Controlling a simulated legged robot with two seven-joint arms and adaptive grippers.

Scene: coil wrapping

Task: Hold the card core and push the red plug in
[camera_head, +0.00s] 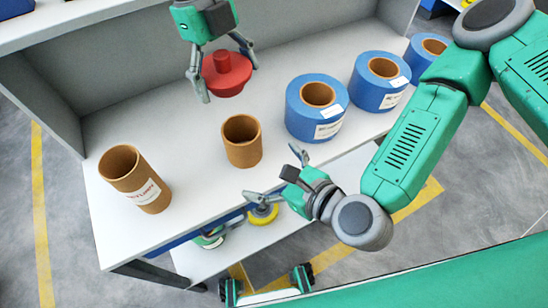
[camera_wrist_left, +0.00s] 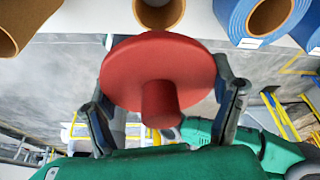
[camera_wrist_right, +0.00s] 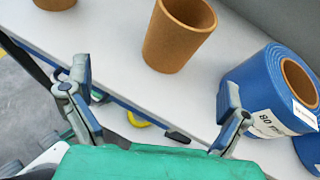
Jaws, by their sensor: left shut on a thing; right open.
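My left gripper (camera_head: 226,74) is shut on the red plug (camera_head: 228,72), a wide disc with a round stub, and holds it above the table. The plug also shows between the fingers in the left wrist view (camera_wrist_left: 158,72). A plain brown card core (camera_head: 242,142) stands upright and open on the table, below and in front of the plug, apart from it. My right gripper (camera_head: 273,175) is open and empty near the table's front edge, to the right of and nearer than this core. The core also shows beyond its fingers in the right wrist view (camera_wrist_right: 178,40).
A labelled brown core (camera_head: 148,190) stands at the table's left. Several blue coils, the nearest (camera_head: 312,118) right of the plain core, line the right side. A yellow-rimmed item (camera_head: 263,215) lies on the lower shelf (camera_head: 285,232). Bare table (camera_head: 185,130) lies between the two brown cores.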

